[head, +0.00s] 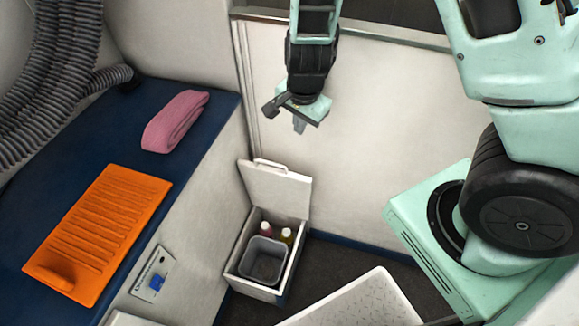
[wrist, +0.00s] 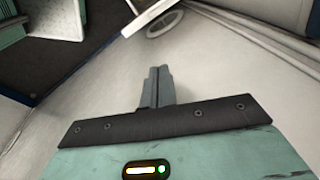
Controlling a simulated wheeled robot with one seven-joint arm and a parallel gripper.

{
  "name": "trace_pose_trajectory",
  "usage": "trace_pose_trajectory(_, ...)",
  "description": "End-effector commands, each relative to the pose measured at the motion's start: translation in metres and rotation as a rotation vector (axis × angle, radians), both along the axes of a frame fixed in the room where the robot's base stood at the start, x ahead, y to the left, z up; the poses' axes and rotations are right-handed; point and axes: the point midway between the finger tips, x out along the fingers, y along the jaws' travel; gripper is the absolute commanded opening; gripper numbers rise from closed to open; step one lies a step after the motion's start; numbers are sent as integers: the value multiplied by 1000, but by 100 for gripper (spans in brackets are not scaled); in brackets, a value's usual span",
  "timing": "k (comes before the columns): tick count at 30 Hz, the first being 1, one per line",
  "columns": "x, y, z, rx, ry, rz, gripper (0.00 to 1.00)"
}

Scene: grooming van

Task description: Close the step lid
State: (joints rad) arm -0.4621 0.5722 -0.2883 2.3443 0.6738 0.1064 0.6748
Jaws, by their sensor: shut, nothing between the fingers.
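The step box (head: 251,287) stands on the floor beside the bench. Its white lid (head: 277,190) is open, tilted up at the back, with a handle on its top edge. The wrist view shows the closed fingers (wrist: 158,84) in front of a pale surface. I cannot make out the lid in that view.
A dark blue bench top (head: 75,130) runs along the left, with a pink towel (head: 175,121) and an orange ribbed mat (head: 100,230). A white wall (head: 350,150) stands behind the box. A pale textured panel (head: 362,303) is at front right. Dark floor (head: 335,262) shows between.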

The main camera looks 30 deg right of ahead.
Motion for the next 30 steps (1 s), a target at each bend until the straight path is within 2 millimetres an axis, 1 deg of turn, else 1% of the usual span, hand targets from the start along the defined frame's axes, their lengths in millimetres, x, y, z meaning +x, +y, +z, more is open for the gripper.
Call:
trace_pose_trajectory(1, 2, -3, -6, -5, -3, -15, 0)
trace_pose_trajectory(5, 4, -6, -17, -9, -5, -24, 0)
trace_pose_trajectory(7, 6, -6, -28, -7, -3, -22, 0)
trace_pose_trajectory(15, 15, -9, -83, -6, -1, -21, 0)
trace_pose_trajectory(19, 20, -10, -106, -6, -3, -20, 0)
trace_pose_trajectory(21, 15, 2, -107, -5, -3, -12, 0)
trace_pose_trajectory(24, 10, 13, -111, -6, -4, -14, 0)
trace_pose_trajectory(30, 5, 24, -115, -6, -4, -16, 0)
